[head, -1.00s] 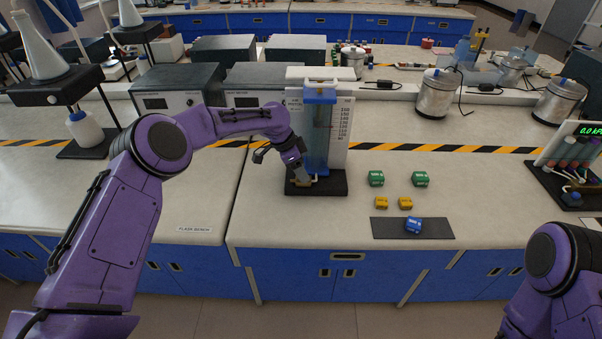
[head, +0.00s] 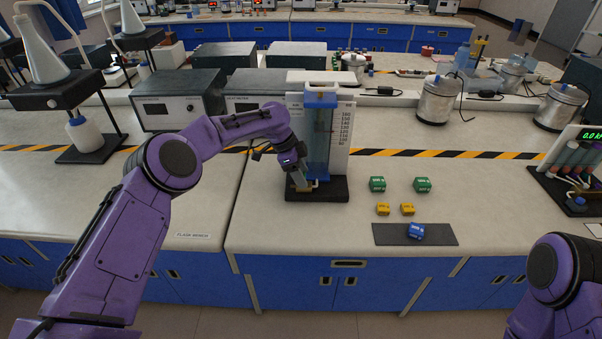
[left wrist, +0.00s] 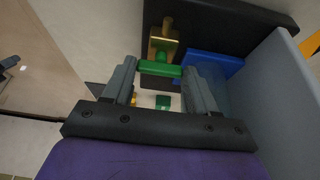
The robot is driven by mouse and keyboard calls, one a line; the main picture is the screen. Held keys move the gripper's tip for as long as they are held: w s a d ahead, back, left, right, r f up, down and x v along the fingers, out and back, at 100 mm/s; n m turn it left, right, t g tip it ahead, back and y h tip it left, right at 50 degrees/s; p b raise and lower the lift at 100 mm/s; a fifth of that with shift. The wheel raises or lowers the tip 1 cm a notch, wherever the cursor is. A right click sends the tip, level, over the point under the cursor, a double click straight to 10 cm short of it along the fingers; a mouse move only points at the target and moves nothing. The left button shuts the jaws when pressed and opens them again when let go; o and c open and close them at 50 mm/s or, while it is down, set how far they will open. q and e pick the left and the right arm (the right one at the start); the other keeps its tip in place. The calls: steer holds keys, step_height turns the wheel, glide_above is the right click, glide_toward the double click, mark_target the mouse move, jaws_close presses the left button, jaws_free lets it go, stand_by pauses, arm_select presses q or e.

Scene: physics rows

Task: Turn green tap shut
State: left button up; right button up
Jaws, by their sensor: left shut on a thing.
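The green tap (left wrist: 160,68) shows in the left wrist view as a green bar handle on a brass body (left wrist: 163,45). The handle lies across between the two fingers of my left gripper (left wrist: 161,85), which is shut on it. In the head view my left gripper (head: 302,184) is low at the front left of the blue-framed column stand (head: 320,135), just above its black base (head: 333,190). The gripper hides the tap's handle there. My right gripper is out of the head view; only part of the right arm shows at lower right.
Green blocks (head: 422,185), yellow blocks (head: 383,209) and a blue block (head: 416,231) on a dark mat (head: 444,236) sit right of the stand. Grey meter boxes (head: 178,98) stand behind on the left. The bench in front of the stand is clear.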

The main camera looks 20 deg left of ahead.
arm_select(q)
steer(key=o, duration=1.1)
steer(key=shift+c, duration=0.2)
steer(key=shift+r, duration=0.1)
steer(key=w+b+v, duration=0.1)
steer(key=v, duration=0.9)
steer(key=shift+s+a+r+b, duration=0.15)
steer(key=shift+s+b, duration=0.15)
steer(key=shift+s, duration=0.15)
